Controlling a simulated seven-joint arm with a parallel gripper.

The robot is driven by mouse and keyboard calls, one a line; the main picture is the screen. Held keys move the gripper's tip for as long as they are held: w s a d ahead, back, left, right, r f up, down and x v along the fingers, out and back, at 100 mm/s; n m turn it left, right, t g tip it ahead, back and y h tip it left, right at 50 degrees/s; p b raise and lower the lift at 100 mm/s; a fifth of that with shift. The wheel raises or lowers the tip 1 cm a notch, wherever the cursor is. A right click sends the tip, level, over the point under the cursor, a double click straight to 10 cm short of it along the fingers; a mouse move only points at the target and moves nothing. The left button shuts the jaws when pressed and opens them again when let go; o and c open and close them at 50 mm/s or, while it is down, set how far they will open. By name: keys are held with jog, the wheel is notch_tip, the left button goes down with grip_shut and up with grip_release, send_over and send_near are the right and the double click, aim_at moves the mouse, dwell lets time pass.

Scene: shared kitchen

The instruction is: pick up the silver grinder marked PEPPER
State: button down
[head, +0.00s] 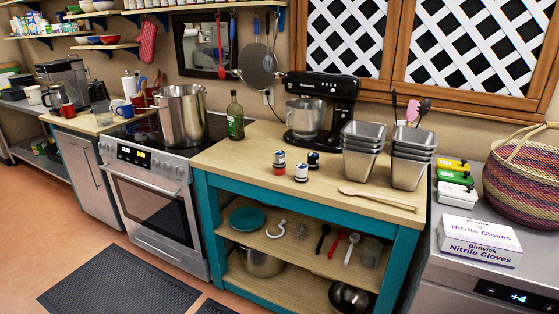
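Several small shaker-like items stand on the wooden countertop (235,158). One at the left is red and white with a dark top (279,168). One in front is pale, white or silver, with a dark top (301,174). A small dark one with some white (313,159) sits behind it, close to the mixer. They are too small for me to read any marking, so I cannot tell which is the silver PEPPER grinder. My gripper is not in view.
A black stand mixer (322,105) stands just behind them, and stacked metal pans (362,145) are to the right. A wooden spoon (377,198) lies at front right. A green bottle (235,115) and a stove with a big pot (182,115) are left. The counter's front left is clear.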

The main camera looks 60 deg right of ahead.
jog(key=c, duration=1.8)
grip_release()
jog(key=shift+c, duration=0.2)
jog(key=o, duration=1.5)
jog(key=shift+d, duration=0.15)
